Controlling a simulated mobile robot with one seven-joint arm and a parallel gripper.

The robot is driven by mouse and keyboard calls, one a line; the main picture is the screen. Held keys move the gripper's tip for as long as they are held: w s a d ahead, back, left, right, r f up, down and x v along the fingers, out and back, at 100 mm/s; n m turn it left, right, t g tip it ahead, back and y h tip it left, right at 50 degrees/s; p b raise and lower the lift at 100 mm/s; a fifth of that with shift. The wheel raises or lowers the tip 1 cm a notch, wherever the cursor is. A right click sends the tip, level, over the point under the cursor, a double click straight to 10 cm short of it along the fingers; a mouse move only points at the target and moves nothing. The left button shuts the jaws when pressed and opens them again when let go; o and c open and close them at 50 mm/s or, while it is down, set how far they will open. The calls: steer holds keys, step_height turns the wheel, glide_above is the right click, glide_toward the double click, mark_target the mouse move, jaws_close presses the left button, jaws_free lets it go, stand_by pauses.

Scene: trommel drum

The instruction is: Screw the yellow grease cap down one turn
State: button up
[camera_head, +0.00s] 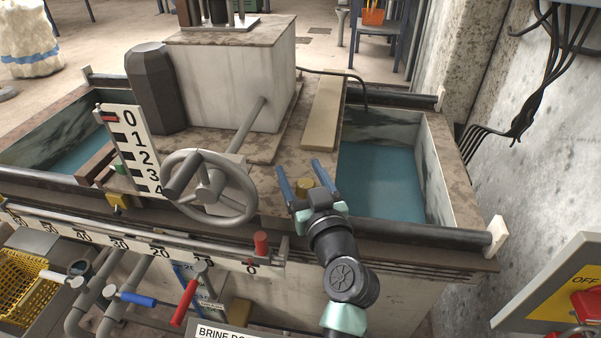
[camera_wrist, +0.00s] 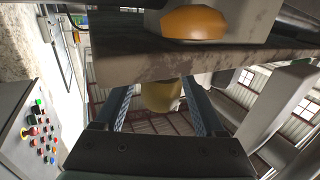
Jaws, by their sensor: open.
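The yellow grease cap (camera_head: 303,187) is a small dull-yellow round piece on the deck edge, right of the grey handwheel. My gripper (camera_head: 300,168) is open, with one blue finger on each side of it. In the wrist view, a yellow round piece (camera_wrist: 160,96) shows between the two blue fingers, partly hidden behind the edge of a slab. I cannot tell whether either finger touches it. A brighter orange-yellow dome (camera_wrist: 195,24) shows above the slab edge in the wrist view; I cannot tell what it belongs to.
The grey handwheel (camera_head: 208,187) and its shaft stand left of my gripper. A water-filled basin (camera_head: 384,180) lies to the right, with a dark pipe (camera_head: 420,236) along its front. A red knob (camera_head: 261,243) sits on the lower scale rail. A yellow switch panel (camera_head: 545,300) is at lower right.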

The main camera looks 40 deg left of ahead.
steer(key=shift+w+a, duration=0.15)
jaws_close()
stand_by(0.4)
steer(key=shift+r+m+t+h+p, duration=0.15)
steer(key=shift+m+t+h+p, duration=0.4)
steer(key=shift+p, duration=0.35)
steer(key=m+t+h+p, duration=0.1)
steer(key=p, duration=0.1)
steer(key=t+h+p, duration=0.1)
steer(key=p, duration=0.1)
steer(key=shift+w+d+r+m, duration=0.1)
steer(key=shift+w+d+m, duration=0.15)
steer(key=shift+m, duration=0.1)
steer(key=h+p, duration=0.1)
steer(key=p, duration=0.1)
steer(key=m+t+p, duration=0.1)
steer(key=p, duration=0.1)
steer(key=shift+w+d+h+p, duration=0.15)
steer(key=shift+d+h+p, duration=0.05)
steer(key=shift+h+p, duration=0.2)
steer(key=m+t+p, duration=0.1)
steer(key=p, duration=0.2)
steer(key=shift+a+h, duration=0.1)
steer(key=shift+h, duration=0.25)
